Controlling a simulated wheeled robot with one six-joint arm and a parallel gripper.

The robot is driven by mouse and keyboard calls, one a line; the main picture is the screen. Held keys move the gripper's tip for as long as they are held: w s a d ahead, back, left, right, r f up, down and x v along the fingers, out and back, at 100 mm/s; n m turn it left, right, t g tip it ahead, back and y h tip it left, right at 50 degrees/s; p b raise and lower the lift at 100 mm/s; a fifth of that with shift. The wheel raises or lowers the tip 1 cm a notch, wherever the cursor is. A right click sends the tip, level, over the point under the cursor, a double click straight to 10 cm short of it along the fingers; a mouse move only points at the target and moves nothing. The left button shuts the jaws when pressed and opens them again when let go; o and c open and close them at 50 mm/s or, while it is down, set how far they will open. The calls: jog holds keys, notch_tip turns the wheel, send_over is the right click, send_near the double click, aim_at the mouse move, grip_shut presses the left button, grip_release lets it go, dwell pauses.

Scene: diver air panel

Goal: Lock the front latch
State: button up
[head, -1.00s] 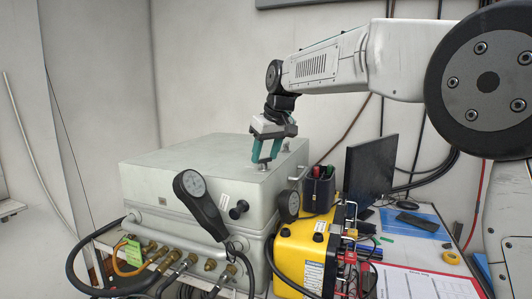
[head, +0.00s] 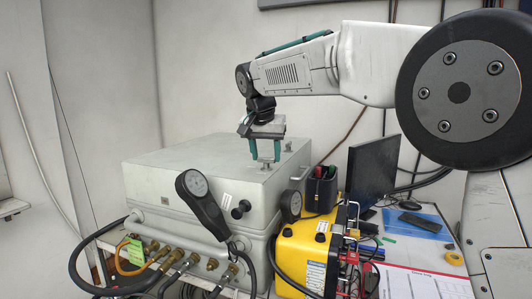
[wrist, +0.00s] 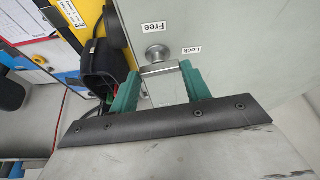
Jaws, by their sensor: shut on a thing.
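The front latch (wrist: 157,53) is a round metal knob with a flat bar on top of the grey box (head: 170,165). In the wrist view a "Free" label (wrist: 155,27) lies above the knob and a "Lock" label (wrist: 191,50) to its right. My gripper (wrist: 160,78) has its green fingers on both sides of the bar, shut on it. The bar lies on the side of the knob away from the "Free" label. In the head view my gripper (head: 265,152) points down over the box's right part and largely hides the latch.
A second metal knob (head: 288,146) stands on the box behind the gripper. A gauge on a black handle (head: 200,195) rises at the box front. A yellow case (head: 302,255), a pen holder (head: 318,188) and a dark monitor (head: 373,172) stand at right. Hoses hang at lower left.

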jog(key=shift+a+m, duration=0.1)
jog(key=shift+m, duration=0.6)
jog(key=shift+h, duration=0.3)
jog(key=o, duration=1)
jog(key=shift+r, duration=0.1)
jog(key=v, duration=0.7)
jog(key=shift+r, duration=0.3)
jog(key=shift+s, duration=0.1)
